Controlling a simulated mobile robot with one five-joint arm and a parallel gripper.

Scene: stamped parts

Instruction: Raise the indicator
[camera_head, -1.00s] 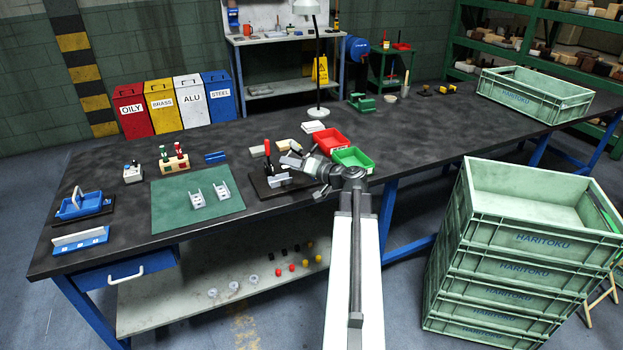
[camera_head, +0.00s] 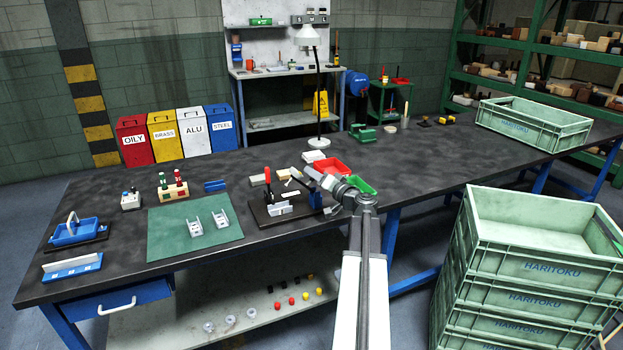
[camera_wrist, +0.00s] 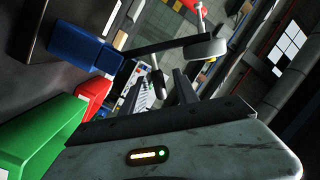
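A fixture on a black base (camera_head: 262,214) stands near the bench's front edge, with a red-handled lever (camera_head: 267,182) upright and a pale metal piece (camera_head: 279,209). A small blue block (camera_head: 316,198) stands at its right. I cannot make out for certain which part is the indicator. In the wrist view a blue block (camera_wrist: 82,42), a dark bar and a grey head (camera_wrist: 206,47) with a thin rod lie beyond my fingers.
A red bin (camera_head: 330,165) and a green bin (camera_head: 360,184) lie close by my gripper; my arm partly hides the green one. A green mat (camera_head: 165,238) with two metal brackets is to the left. Stacked green crates (camera_head: 520,265) stand at the right front.

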